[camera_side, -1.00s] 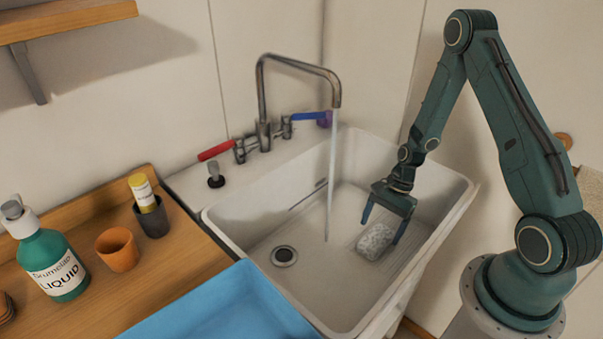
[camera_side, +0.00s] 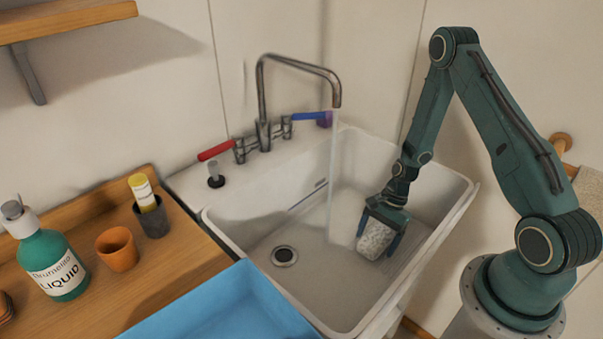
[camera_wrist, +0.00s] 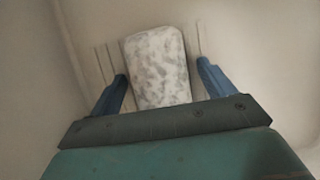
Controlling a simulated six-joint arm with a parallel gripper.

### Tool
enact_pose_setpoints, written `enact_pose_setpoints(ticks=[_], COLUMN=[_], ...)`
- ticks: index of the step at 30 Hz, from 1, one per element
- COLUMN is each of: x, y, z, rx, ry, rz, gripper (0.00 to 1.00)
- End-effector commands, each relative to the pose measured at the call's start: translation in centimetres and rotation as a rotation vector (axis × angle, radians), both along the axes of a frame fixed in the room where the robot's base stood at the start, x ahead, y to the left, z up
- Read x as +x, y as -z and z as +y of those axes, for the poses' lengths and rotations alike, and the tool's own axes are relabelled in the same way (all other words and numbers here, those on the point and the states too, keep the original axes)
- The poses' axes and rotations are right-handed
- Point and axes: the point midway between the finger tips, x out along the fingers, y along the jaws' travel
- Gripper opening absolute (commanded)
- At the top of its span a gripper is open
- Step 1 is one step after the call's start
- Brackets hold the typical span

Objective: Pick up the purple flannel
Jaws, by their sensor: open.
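I see no clear purple flannel. A whitish block with grey speckles (camera_side: 374,241) lies on the sink floor at the right. My gripper (camera_side: 378,235) is open and low in the sink, with its blue fingers on either side of the block. In the wrist view the speckled block (camera_wrist: 158,65) lies between the fingers of my gripper (camera_wrist: 163,72), with small gaps on both sides.
Water runs from the tap (camera_side: 298,66) into the white sink (camera_side: 235,232), left of my gripper. The sink walls stand close around my gripper. A blue tray (camera_side: 225,310), a green bottle (camera_side: 50,262) and an orange cup (camera_side: 118,250) are at the left.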

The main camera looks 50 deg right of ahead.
Motion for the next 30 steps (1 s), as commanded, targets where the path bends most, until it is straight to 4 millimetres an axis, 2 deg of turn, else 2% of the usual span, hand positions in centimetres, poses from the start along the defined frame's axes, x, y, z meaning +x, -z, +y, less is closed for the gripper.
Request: enact_pose_setpoints(ticks=[17, 20, 25, 30], x=[0.00, 0.01, 0.00, 0.01], y=[0.38, 0.38, 0.39, 0.39], z=[-0.01, -0.01, -0.01, 0.00], rx=[0.000, 0.000, 0.000, 0.000], ry=[0.000, 0.000, 0.000, 0.000], rz=[0.000, 0.000, 0.000, 0.000], gripper=[0.82, 0.66, 0.33, 0.31])
